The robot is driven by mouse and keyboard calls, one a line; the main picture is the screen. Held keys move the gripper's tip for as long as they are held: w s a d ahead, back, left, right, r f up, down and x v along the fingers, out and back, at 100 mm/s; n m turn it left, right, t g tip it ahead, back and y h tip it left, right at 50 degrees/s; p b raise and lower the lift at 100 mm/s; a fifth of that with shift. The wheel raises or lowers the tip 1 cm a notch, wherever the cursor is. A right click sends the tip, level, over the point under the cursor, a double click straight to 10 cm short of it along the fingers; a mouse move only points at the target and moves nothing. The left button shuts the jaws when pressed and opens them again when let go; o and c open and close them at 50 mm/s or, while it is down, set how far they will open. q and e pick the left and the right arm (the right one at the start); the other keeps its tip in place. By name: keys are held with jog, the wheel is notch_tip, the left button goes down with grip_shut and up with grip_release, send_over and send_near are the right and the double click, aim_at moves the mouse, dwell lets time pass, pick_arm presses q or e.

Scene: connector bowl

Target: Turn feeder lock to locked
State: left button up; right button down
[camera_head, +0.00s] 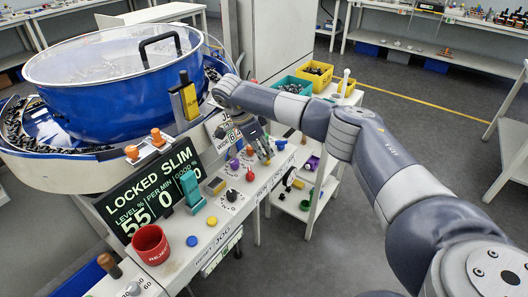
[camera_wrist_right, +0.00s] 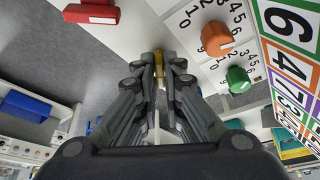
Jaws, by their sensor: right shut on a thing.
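My right gripper (camera_head: 265,155) reaches over the narrow white console (camera_head: 222,222) from the right, fingers pointing down. In the right wrist view its fingertips (camera_wrist_right: 158,66) are shut on a small brass-yellow piece (camera_wrist_right: 158,70); I take this to be the feeder lock's handle. Most of it is hidden between the fingers, so its angle is hard to read. The dark display (camera_head: 150,192) reads "LOCKED SLIM" in pale green, with numbers below. The big blue feeder bowl (camera_head: 110,100) stands at the left. My left gripper is not in view.
An orange knob (camera_wrist_right: 216,38) and a green knob (camera_wrist_right: 238,79) on number dials sit close right of the fingers in the wrist view. A red mug (camera_head: 151,246), a teal lever (camera_head: 190,191) and several coloured buttons crowd the console. Parts bins (camera_head: 314,75) stand behind my arm.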

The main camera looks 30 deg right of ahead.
jog(key=shift+w+r+m, duration=0.15)
jog(key=shift+m, duration=0.35)
jog(key=c, duration=1.7)
grip_release()
jog(key=v, duration=1.2)
